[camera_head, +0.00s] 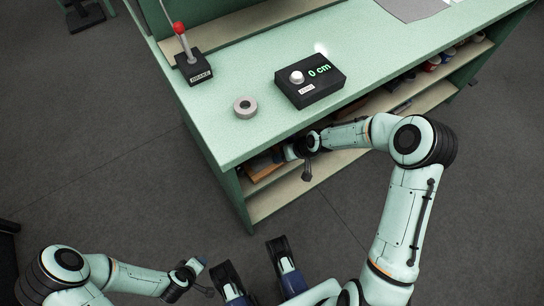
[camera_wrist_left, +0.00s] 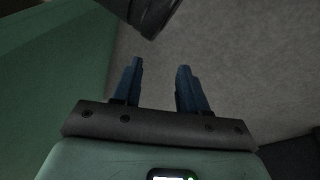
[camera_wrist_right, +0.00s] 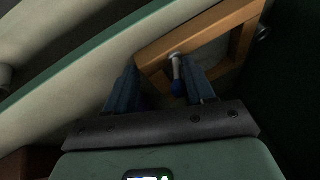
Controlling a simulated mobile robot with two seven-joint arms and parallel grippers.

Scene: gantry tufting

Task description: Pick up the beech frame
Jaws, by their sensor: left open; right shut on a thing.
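The beech frame (camera_wrist_right: 205,38) shows in the right wrist view as pale orange-brown wooden bars meeting at corners. My right gripper (camera_wrist_right: 162,72) has one of its corners between the fingers and is shut on it. In the head view the right gripper (camera_head: 291,153) reaches in under the front edge of the bench top, and a small brown part of the frame (camera_head: 261,166) shows on the shelf. The rest of it is hidden by the bench top. My left gripper (camera_head: 203,263) is open and empty, low above the floor; its parted fingers show in the left wrist view (camera_wrist_left: 158,70).
A blue-tipped metal pin (camera_wrist_right: 177,75) is by the frame.

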